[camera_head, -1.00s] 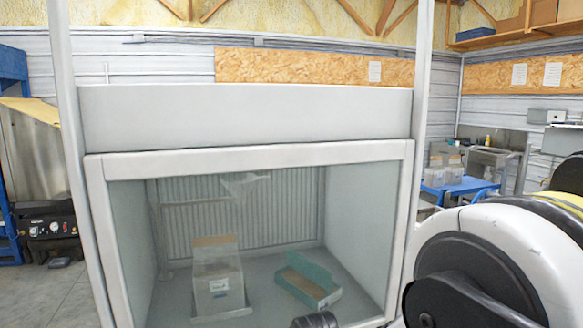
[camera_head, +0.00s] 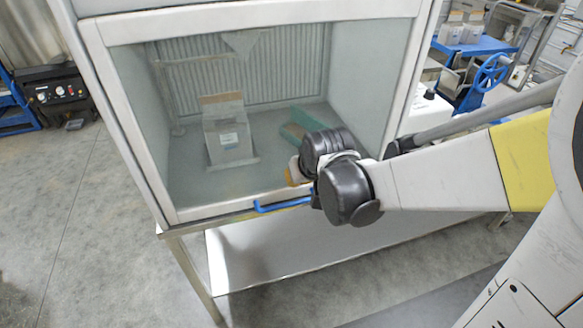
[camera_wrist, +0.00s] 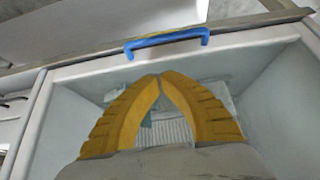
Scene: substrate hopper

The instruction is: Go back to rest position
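My gripper (camera_head: 293,172) is in front of the hopper's glass front, in the lower right part of the pane. Its yellow-orange fingers mostly hide behind my dark wrist in the head view. In the wrist view my gripper (camera_wrist: 160,76) has its two fingertips together, with nothing seen between them. The blue handle (camera_head: 272,207) is on the lower edge of the hopper's white front frame (camera_head: 215,211). The handle also shows beyond the fingertips in the wrist view (camera_wrist: 150,42), apart from them.
Behind the glass stand an open cardboard box (camera_head: 228,137) and a teal tray (camera_head: 291,133), partly hidden by my arm. The hopper stands on a metal frame with a lower shelf (camera_head: 260,255). A blue cart (camera_head: 470,48) stands back right.

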